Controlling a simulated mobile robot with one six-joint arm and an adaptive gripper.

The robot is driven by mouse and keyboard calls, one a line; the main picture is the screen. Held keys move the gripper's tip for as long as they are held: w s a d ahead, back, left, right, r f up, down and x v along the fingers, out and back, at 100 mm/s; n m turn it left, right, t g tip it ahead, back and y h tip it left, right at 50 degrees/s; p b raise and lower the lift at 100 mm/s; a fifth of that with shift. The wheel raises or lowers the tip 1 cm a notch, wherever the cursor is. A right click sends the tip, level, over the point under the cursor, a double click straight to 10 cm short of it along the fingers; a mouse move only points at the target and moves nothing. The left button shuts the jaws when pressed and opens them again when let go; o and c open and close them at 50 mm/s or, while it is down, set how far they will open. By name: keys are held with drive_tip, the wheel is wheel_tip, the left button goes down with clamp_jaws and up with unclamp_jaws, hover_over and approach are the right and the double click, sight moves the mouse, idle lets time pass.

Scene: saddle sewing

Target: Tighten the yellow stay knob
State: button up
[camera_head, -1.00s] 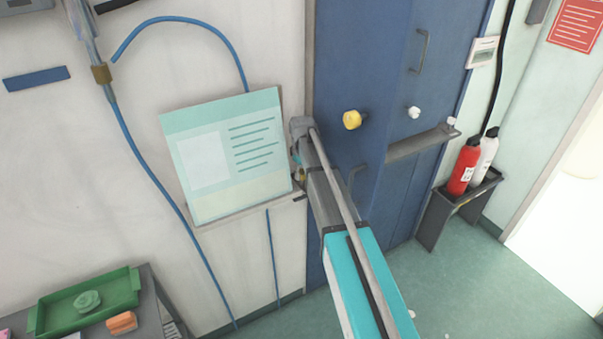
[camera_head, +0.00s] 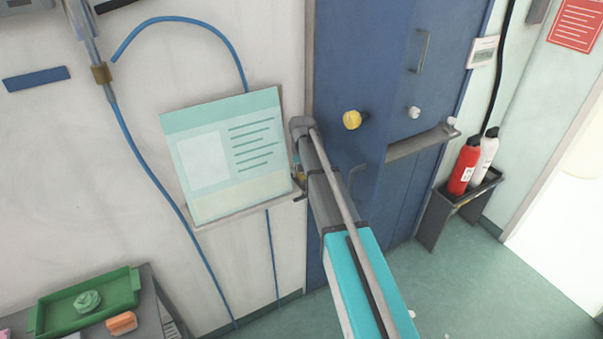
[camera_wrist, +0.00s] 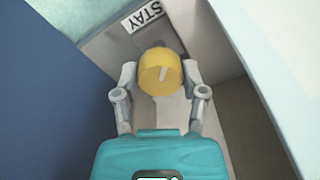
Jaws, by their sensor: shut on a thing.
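In the head view my arm reaches to the left edge of the blue door, and the stay knob and fingertips are hidden there.
A grey ledge (camera_head: 415,145) juts out at right. A teal-topped board (camera_head: 225,155) stands left of my arm. Red and white bottles (camera_head: 463,168) stand on a bracket.

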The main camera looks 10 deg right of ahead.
drive_tip(key=m, duration=0.3)
drive_tip(key=shift+m, duration=2.4)
drive_tip(key=o, duration=1.1)
drive_tip(key=shift+o, duration=0.2)
drive_tip(key=shift+n, duration=0.3)
